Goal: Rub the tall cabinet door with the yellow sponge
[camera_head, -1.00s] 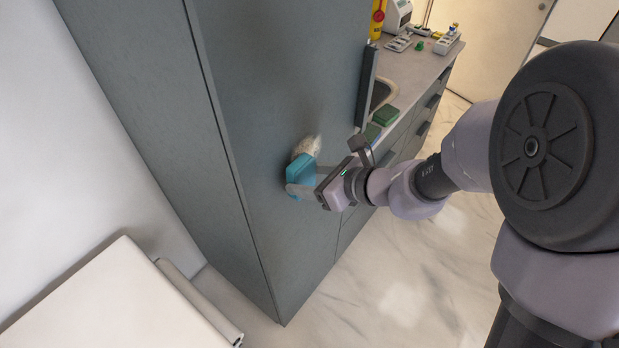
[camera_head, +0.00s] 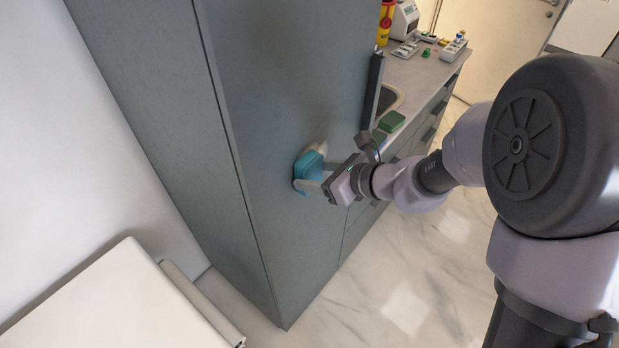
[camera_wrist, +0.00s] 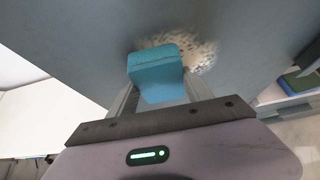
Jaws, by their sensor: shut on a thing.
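My gripper (camera_head: 311,174) is shut on a blue sponge (camera_head: 309,166); I see no yellow sponge. The sponge is against, or very close to, the grey tall cabinet door (camera_head: 290,80); exact contact is hard to tell. In the wrist view the blue sponge (camera_wrist: 157,70) sits between the two fingers of my gripper (camera_wrist: 157,95). A pale speckled patch (camera_wrist: 203,52) on the door shows beside and behind the sponge. In the head view only a little of the patch (camera_head: 321,147) shows above the sponge, which hides part of it.
A dark vertical handle (camera_head: 373,90) stands out from the door to the right of my gripper. A white padded surface (camera_head: 110,300) is at lower left. Marble floor (camera_head: 385,290) lies open below my arm.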

